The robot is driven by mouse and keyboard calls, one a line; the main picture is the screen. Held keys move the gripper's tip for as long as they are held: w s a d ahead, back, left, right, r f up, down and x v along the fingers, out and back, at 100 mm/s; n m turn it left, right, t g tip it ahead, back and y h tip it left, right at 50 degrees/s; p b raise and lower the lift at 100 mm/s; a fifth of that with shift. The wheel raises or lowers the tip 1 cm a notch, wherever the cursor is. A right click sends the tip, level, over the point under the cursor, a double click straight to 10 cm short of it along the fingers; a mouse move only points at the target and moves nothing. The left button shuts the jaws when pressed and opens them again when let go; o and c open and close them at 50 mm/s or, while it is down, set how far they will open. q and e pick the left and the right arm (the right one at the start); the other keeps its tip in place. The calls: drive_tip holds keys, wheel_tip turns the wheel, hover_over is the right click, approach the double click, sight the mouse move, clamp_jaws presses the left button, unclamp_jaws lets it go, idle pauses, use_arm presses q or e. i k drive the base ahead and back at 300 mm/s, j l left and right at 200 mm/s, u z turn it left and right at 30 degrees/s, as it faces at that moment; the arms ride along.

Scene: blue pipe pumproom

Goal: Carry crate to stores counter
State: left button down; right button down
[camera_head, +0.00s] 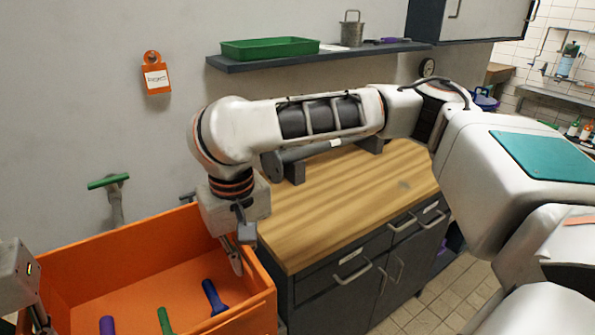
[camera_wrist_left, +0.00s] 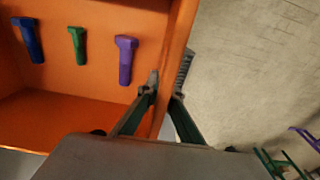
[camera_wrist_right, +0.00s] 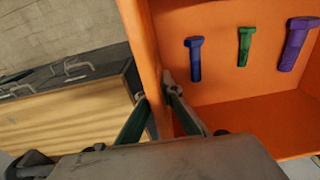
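The orange crate (camera_head: 130,245) is at the lower left of the head view, beside a wood-topped counter (camera_head: 345,195). Inside it lie a blue bolt (camera_head: 213,296), a green bolt (camera_head: 165,320) and a purple bolt (camera_head: 107,325). My right gripper (camera_head: 236,258) straddles the crate's right wall; in the right wrist view its fingers (camera_wrist_right: 154,90) close on both sides of that wall. My left gripper (camera_head: 40,318) is at the left edge; in the left wrist view its fingers (camera_wrist_left: 165,92) pinch the opposite wall. The crate's underside is hidden.
A dark pipe piece (camera_head: 305,155) on supports occupies the back of the countertop; its front is clear. A wall shelf (camera_head: 300,58) holds a green tray (camera_head: 270,48) and a metal can (camera_head: 351,30). Drawer handles (camera_head: 353,275) protrude from the counter front. Tiled floor (camera_head: 432,300) lies right.

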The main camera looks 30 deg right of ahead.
sight(393, 185)
drive_tip(key=l+z, duration=0.2)
drive_tip(key=l, duration=1.6)
drive_tip(key=i+l, duration=0.1)
drive_tip(key=l, duration=0.2)
drive_tip(key=i+l+z, duration=0.1)
drive_tip(key=l, duration=0.15)
drive_tip(key=i+l+z, duration=0.1)
drive_tip(key=l, duration=0.2)
drive_tip(key=i+l, duration=0.4)
drive_tip(key=i+z, duration=0.05)
drive_tip(key=i, duration=0.05)
